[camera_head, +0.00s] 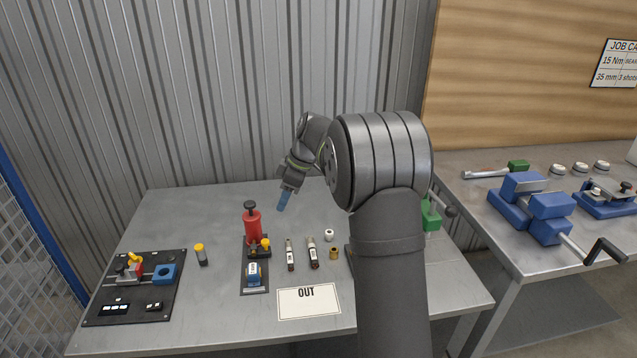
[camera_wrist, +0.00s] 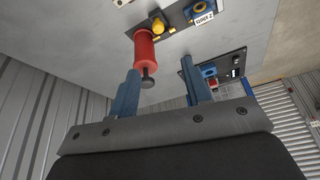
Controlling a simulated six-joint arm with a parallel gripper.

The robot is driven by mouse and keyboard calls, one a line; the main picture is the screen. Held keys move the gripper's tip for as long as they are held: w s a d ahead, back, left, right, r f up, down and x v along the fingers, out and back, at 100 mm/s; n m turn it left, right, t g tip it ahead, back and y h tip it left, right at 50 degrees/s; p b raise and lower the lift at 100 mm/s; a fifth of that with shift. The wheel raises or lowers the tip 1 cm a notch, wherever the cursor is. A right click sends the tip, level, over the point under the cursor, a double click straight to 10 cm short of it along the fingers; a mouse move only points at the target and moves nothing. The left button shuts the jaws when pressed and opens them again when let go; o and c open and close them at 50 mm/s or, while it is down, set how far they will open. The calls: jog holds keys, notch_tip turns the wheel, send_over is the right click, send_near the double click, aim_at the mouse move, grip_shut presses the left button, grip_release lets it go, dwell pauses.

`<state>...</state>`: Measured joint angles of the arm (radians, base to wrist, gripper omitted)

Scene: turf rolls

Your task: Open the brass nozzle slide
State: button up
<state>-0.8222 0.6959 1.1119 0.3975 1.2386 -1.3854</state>
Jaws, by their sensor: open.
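No part is clearly labelled as the brass nozzle slide. A small yellow knob (camera_head: 265,243) sits at the foot of a red cylinder (camera_head: 252,226) with a black top knob, on a narrow dark plate (camera_head: 254,291). The wrist view shows the same red cylinder (camera_wrist: 145,50) and yellow knob (camera_wrist: 158,25). Whether the slide there is open or shut cannot be told. My gripper (camera_head: 284,202) is in the air behind and right of the red cylinder. Its blue fingers (camera_wrist: 158,78) are apart and empty; the cylinder shows beyond them, near the left finger.
A blue block (camera_head: 253,272) is on the same plate. A black panel (camera_head: 100,290) with another yellow knob is at left. A yellow-capped cylinder (camera_head: 201,255), two dark tubes (camera_head: 312,254), a brass cylinder (camera_head: 334,254) and an OUT card (camera_head: 308,303) lie nearby. Back left is clear.

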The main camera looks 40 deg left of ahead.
aim_at(265, 242)
jog(key=x, duration=1.7)
jog(key=shift+f, duration=0.15)
grip_shut()
jog(key=shift+s+r+m+t, duration=0.1)
jog(key=shift+r+m+t, duration=0.4)
jog(key=shift+r+m, duration=0.9)
jog(key=r+m+t, duration=0.1)
jog(key=r+m, duration=0.2)
jog(key=m, duration=0.2)
jog(key=r+m+t, duration=0.1)
jog(key=r+m, duration=0.1)
jog(key=shift+s+d+r+t+h, duration=0.2)
jog(key=shift+d+r+t+h, duration=0.05)
jog(key=shift+r+t+h, duration=0.05)
jog(key=a+f, duration=0.1)
jog(key=f, duration=0.1)
jog(key=w+f+m, duration=0.1)
jog(key=f, duration=0.2)
jog(key=a+f+m, duration=0.1)
jog(key=f, duration=0.2)
jog(key=shift+w+a+f+t, duration=0.1)
jog(key=shift+w+a+t, duration=0.2)
jog(key=shift+w+a, duration=0.05)
